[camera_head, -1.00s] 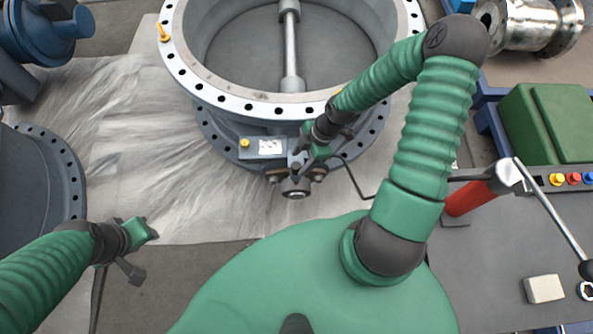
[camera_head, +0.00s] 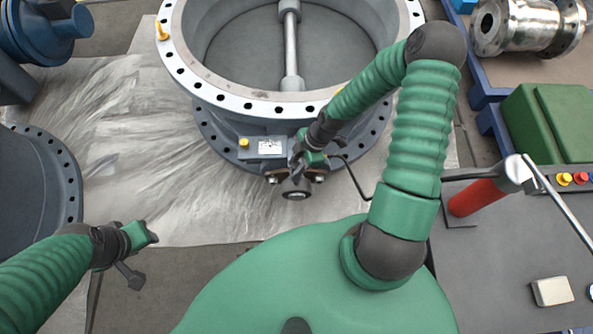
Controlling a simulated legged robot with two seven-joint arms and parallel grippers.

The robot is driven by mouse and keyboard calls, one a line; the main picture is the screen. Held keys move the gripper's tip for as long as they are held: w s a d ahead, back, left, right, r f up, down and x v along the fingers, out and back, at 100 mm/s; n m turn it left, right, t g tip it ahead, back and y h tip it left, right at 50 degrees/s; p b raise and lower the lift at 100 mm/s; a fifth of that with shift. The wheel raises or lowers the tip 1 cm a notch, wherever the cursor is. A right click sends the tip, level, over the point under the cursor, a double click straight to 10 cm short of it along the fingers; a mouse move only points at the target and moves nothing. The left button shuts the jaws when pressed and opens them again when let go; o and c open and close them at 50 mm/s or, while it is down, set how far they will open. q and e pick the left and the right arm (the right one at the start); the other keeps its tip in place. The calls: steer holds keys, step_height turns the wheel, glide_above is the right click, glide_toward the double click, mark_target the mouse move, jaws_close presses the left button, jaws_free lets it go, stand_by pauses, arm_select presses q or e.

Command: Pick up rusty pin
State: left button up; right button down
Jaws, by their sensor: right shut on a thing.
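The large grey butterfly valve (camera_head: 262,104) stands upright in the middle, its bolted ring facing up. My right gripper (camera_head: 298,163) is at the valve's front, just above the dark round hub (camera_head: 296,188). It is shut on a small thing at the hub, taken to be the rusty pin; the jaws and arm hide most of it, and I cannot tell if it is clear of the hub. My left gripper (camera_head: 148,232) hangs over the floor at the lower left, away from the valve; its jaw opening is unclear.
A worn metal sheet (camera_head: 125,130) lies under the valve. Another grey flanged body (camera_head: 35,180) stands at left.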

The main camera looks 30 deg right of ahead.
steer(key=shift+r, duration=0.1)
step_height(320, 180, up, 18)
steer(key=p, duration=0.7)
